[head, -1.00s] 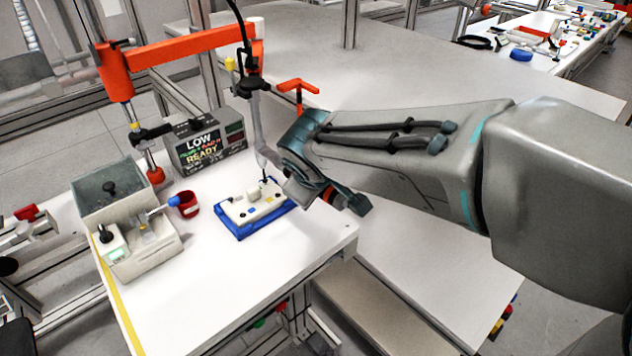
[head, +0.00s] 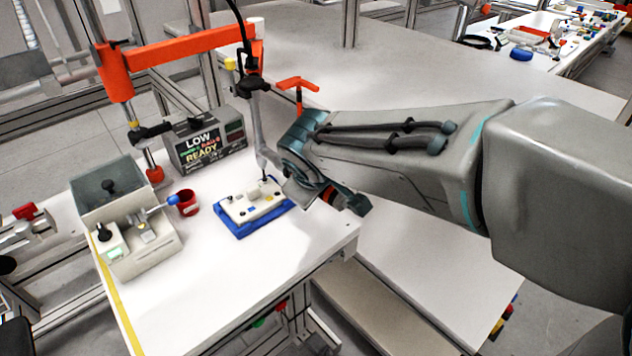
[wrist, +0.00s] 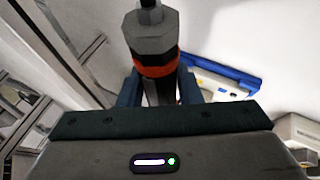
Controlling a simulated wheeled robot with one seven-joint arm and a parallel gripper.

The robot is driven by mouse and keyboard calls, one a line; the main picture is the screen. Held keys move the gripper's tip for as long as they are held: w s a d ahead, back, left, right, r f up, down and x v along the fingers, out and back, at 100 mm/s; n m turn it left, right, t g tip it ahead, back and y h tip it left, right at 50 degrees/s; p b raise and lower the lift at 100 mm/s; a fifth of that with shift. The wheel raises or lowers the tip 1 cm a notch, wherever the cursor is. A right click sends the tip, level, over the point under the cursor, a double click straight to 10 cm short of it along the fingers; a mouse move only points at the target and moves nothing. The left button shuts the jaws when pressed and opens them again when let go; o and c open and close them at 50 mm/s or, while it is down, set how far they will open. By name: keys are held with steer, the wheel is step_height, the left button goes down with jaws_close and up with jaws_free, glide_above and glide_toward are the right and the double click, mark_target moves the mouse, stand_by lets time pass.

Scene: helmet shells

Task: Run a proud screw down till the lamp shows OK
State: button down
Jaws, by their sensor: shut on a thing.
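My gripper (wrist: 160,92) is shut on the screwdriver (wrist: 155,40), a grey tool with an orange band that hangs from a black cable; the grip itself is mostly hidden in the head view. The tool's thin bit points down at the white plate (head: 240,210) in its blue tray (head: 228,230). I cannot tell whether the bit touches a screw, and individual screws are too small to make out. The display box (head: 205,145) behind shows "LOW" and "READY", with smaller coloured text between.
An orange arm (head: 180,48) carries the tool's cable overhead. A red cup (head: 187,203) and a grey feeder box (head: 140,245) stand left of the tray. An orange T-shaped handle (head: 297,84) stands behind my wrist. The table's front is clear.

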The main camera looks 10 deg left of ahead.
steer(key=shift+f+b, duration=0.7)
steer(key=shift+f, duration=0.05)
stand_by(1.2)
steer(key=shift+r, duration=0.15)
stand_by(0.4)
